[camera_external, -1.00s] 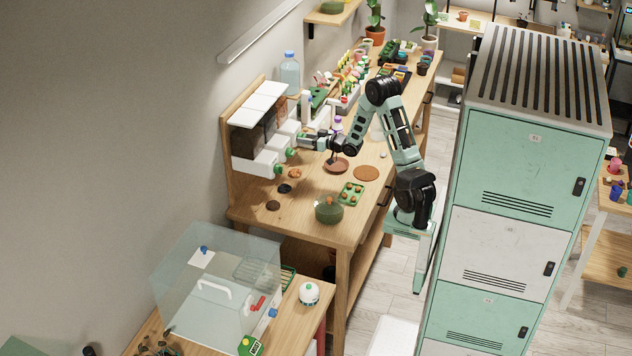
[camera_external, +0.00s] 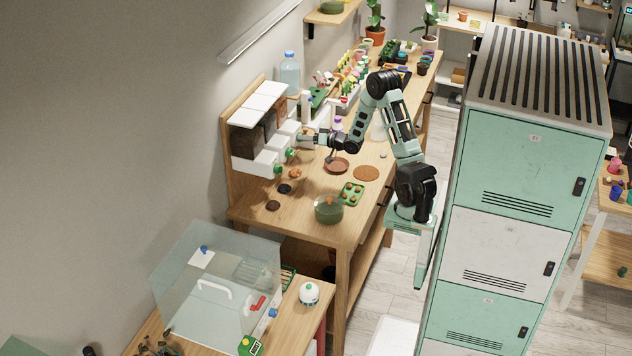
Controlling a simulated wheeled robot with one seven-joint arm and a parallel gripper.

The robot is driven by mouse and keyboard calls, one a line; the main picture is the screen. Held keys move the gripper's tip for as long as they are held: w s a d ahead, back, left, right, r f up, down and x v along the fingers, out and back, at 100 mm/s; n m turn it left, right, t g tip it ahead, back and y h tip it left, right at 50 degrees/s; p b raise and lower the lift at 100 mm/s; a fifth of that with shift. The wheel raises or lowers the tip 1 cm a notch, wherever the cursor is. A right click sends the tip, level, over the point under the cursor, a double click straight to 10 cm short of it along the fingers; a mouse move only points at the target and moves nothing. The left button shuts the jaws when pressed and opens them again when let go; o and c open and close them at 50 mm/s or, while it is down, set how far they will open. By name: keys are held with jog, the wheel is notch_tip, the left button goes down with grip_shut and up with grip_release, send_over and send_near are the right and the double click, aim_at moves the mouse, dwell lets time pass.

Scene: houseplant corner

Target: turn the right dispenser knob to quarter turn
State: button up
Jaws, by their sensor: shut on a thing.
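The dispenser (camera_external: 232,140) stands against the wall at the left end of the bench, with white lids, dark contents and white outlets. Two green knobs show on its front: the left knob (camera_external: 277,169) and the middle knob (camera_external: 291,153). My gripper (camera_external: 302,140) reaches the front of the right outlet (camera_external: 290,128) and is shut on the right knob. The gripper hides that knob, so its turn angle cannot be seen.
Below the outlets lie an orange-brown heap (camera_external: 295,173) and dark dishes (camera_external: 285,188). A brown saucer (camera_external: 337,165), a cork-coloured disc (camera_external: 366,173), a green seedling tray (camera_external: 352,194) and a green pot (camera_external: 328,210) stand nearby. A water bottle (camera_external: 289,72) stands behind.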

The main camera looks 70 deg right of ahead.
jog(key=shift+f, duration=0.1)
jog(key=o, duration=1)
jog(key=shift+s, duration=0.1)
jog(key=s, duration=0.4)
jog(key=s+r+b, duration=0.1)
jog(key=s, duration=0.3)
jog(key=s+b, duration=0.1)
jog(key=s, duration=0.2)
jog(key=shift+s+r, duration=0.35)
jog(key=shift+s, duration=0.05)
